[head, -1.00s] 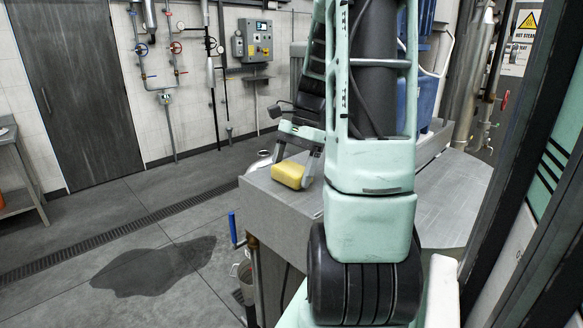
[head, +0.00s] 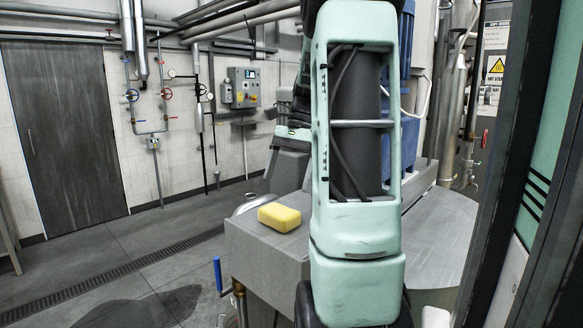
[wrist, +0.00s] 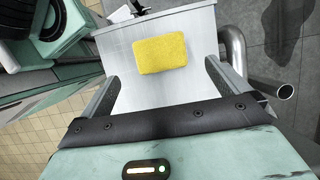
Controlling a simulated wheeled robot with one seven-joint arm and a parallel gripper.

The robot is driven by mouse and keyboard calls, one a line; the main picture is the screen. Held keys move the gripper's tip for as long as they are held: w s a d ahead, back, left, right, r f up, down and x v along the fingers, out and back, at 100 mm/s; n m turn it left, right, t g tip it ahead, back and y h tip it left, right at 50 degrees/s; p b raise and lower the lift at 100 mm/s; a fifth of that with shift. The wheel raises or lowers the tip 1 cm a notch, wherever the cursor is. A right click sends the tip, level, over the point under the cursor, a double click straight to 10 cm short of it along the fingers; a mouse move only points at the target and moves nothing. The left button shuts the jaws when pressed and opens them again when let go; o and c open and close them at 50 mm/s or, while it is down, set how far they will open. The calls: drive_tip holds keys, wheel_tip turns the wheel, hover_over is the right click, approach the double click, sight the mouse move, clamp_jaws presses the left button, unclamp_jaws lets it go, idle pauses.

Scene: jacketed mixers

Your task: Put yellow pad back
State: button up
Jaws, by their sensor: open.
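The yellow pad (head: 279,217) lies flat on the grey metal top (head: 250,242), close to its left edge. In the wrist view the pad (wrist: 160,48) lies beyond my open gripper (wrist: 158,75), in line with the gap between the two fingers and apart from both. Nothing is between the fingers. In the head view my arm hides part of the metal top, and the fingertips cannot be made out there.
A blue-handled valve (head: 218,273) sticks up at the left of the metal top. A metal pipe end (wrist: 285,91) shows right of it in the wrist view. A control box (head: 243,87) hangs on the back wall. The floor at left is open, with a wet patch (head: 150,308).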

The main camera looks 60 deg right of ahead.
drive_tip(key=w+a+f+n+g+h, duration=0.15)
drive_tip(key=w+a+n, duration=0.25)
drive_tip(key=a, duration=0.4)
drive_tip(key=w+a+f+n, duration=0.2)
drive_tip(key=w+a+n, duration=0.15)
drive_tip(key=a, duration=0.45)
drive_tip(key=w+a+f+n+g, duration=0.1)
drive_tip(key=w+a+f+n, duration=0.15)
drive_tip(key=a+n, duration=0.35)
drive_tip(key=s+a+f+n+h, duration=0.15)
drive_tip(key=a+n, duration=0.25)
drive_tip(key=a, duration=0.4)
drive_tip(key=s+a+f+n, duration=0.2)
drive_tip(key=a+f+n, duration=0.1)
drive_tip(key=a, duration=0.5)
drive_tip(key=s+a+f+n+t, duration=0.1)
drive_tip(key=s+a+f+n, duration=0.3)
drive_tip(key=s+a+n, duration=0.5)
drive_tip(key=shift+s+f+h, duration=0.15)
drive_tip(key=shift+s+h, duration=0.25)
drive_tip(key=shift+s, duration=0.6)
